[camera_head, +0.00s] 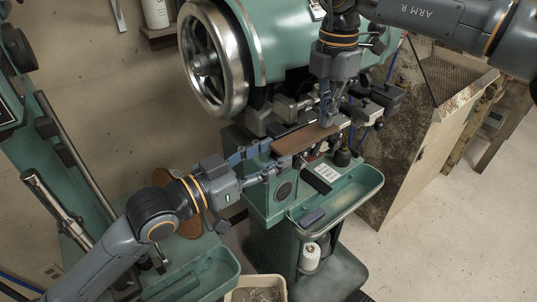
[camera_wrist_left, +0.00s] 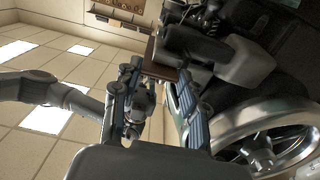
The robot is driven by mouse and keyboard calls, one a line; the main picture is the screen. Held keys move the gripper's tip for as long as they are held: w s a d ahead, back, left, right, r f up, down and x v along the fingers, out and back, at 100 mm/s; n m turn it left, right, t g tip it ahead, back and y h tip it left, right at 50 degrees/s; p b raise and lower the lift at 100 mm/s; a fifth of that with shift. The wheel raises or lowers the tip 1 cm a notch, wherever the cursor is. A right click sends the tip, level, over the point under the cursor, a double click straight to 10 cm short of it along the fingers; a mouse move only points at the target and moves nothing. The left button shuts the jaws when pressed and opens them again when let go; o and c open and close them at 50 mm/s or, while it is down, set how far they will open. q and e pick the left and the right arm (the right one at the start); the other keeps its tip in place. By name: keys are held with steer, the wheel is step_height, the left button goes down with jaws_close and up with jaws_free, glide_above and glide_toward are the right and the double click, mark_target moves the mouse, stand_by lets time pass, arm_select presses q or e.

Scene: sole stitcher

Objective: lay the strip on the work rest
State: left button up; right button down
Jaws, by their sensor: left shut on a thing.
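The strip (camera_head: 298,138) is a flat brown bar at the front of the green stitching machine, level with its work area. My left gripper (camera_head: 272,161) is shut on the strip's left end; in the left wrist view the strip (camera_wrist_left: 158,70) shows between the fingers of the left gripper (camera_wrist_left: 155,92). My right gripper (camera_head: 327,112) points down from above at the strip's right end; its fingertips blend with the machine parts. The work rest is not clearly distinguishable under and behind the strip, and I cannot tell whether the strip touches it.
A large metal handwheel (camera_head: 216,58) stands left of the machine head. Below the strip is a green tray (camera_head: 350,192) with a dark block (camera_head: 312,217). A wooden panel (camera_head: 428,165) stands to the right. A pale bin (camera_head: 256,291) is on the floor in front.

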steer(key=shift+f, duration=0.55)
arm_select(q)
steer(key=o, duration=1)
steer(key=shift+v, duration=2.05)
steer(key=o, duration=0.6)
steer(key=shift+c, duration=0.2)
